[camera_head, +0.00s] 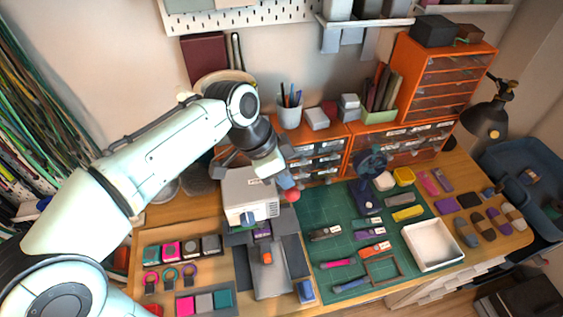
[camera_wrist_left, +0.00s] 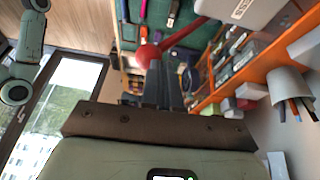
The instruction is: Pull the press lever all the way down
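The press (camera_head: 245,192) is a white box-shaped machine at the left of the green mat. Its lever ends in a red ball knob (camera_head: 292,195) at the press's right side. In the left wrist view the red knob (camera_wrist_left: 147,55) sits on a red rod (camera_wrist_left: 178,41) that runs to the white press body (camera_wrist_left: 240,8). My left gripper (camera_head: 285,181) is just above the knob. In the left wrist view its dark fingers (camera_wrist_left: 160,68) lie close together, with the knob at their tips, not clearly between them. I cannot tell whether they touch. My right gripper is not in view.
The green mat (camera_head: 330,220) holds several small tools and a dark blue stand (camera_head: 367,195). A white tray (camera_head: 433,244) is at the right. Orange drawers (camera_head: 395,150) and a pen cup (camera_head: 289,112) stand behind the press. Colour samples (camera_head: 190,248) lie at the left.

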